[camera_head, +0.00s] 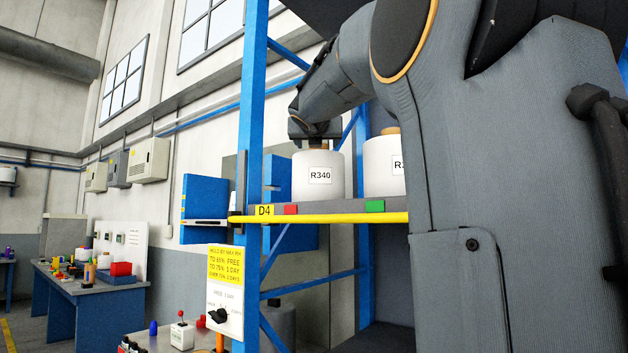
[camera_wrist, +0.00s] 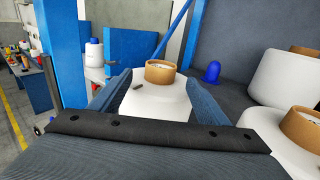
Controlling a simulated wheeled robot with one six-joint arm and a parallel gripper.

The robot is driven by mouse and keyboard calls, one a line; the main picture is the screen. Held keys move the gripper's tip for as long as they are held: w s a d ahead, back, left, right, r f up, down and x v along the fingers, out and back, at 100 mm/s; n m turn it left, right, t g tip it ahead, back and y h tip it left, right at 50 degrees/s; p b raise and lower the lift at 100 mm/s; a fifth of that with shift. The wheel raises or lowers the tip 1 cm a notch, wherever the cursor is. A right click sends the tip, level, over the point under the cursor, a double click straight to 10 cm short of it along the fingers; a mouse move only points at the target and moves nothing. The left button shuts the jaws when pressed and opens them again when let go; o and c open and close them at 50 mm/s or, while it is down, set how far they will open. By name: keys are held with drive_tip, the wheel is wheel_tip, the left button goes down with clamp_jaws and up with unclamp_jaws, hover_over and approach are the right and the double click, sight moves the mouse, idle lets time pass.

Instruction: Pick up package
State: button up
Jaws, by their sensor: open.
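A white yarn bobbin labelled R340 (camera_head: 320,185) stands upright on the shelf, in the middle of the head view. In the wrist view a white bobbin (camera_wrist: 157,102) with a brown cardboard core (camera_wrist: 161,72) lies between my gripper's two blue-grey fingers. My gripper (camera_head: 314,137) is open, just above the R340 bobbin's top in the head view. It also shows in the wrist view (camera_wrist: 160,87), one finger on each side of the bobbin. I cannot tell whether the fingers touch it. The bobbin's lower part is hidden in the wrist view.
A second labelled bobbin (camera_head: 383,170) stands to the right, partly behind my arm. More bobbins (camera_wrist: 284,82) stand right in the wrist view, near a blue cone (camera_wrist: 211,72). The shelf has a yellow front edge (camera_head: 330,218) and a blue upright (camera_head: 249,120) close to the left.

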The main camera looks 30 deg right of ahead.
drive_tip(key=p+x, duration=0.1)
drive_tip(key=x, duration=0.1)
drive_tip(key=r+p+x, duration=0.1)
drive_tip(key=x, duration=0.1)
drive_tip(key=shift+d, duration=0.3)
drive_tip(key=shift+w+d+f, duration=0.1)
drive_tip(key=shift+w+d, duration=0.2)
drive_tip(key=shift+w, duration=0.2)
clamp_jaws()
drive_tip(key=shift+r, duration=0.2)
